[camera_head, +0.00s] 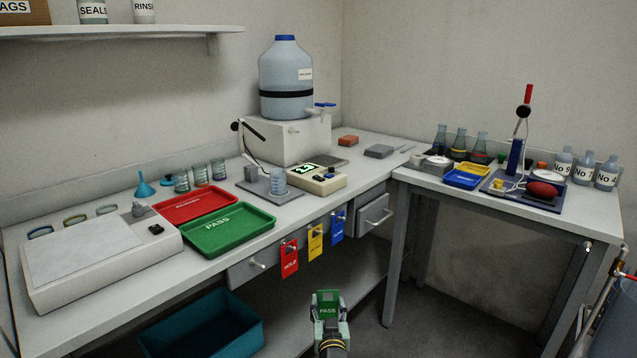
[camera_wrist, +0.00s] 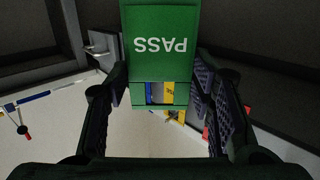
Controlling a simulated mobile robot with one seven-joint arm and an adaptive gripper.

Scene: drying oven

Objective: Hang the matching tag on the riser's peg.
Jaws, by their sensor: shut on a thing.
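My gripper (camera_head: 328,312) is shut on a green tag marked PASS (camera_head: 328,296), held upright in front of the bench at the bottom of the head view. In the wrist view the PASS tag (camera_wrist: 160,45) sticks out between the fingers (camera_wrist: 158,92), its lettering upside down. The riser (camera_head: 287,142) is the white block under the blue carboy; a small peg-like spot (camera_head: 293,131) shows on its front, too small to be sure. A red HOLD tag (camera_head: 289,258), a yellow tag (camera_head: 315,243) and a blue tag (camera_head: 338,226) hang on the bench front.
Before the riser are a meter with a lit green display (camera_head: 315,177) and a stand with a beaker (camera_head: 278,182). A green PASS tray (camera_head: 228,233) and red tray (camera_head: 195,204) lie leftward. A drawer (camera_head: 374,213) protrudes.

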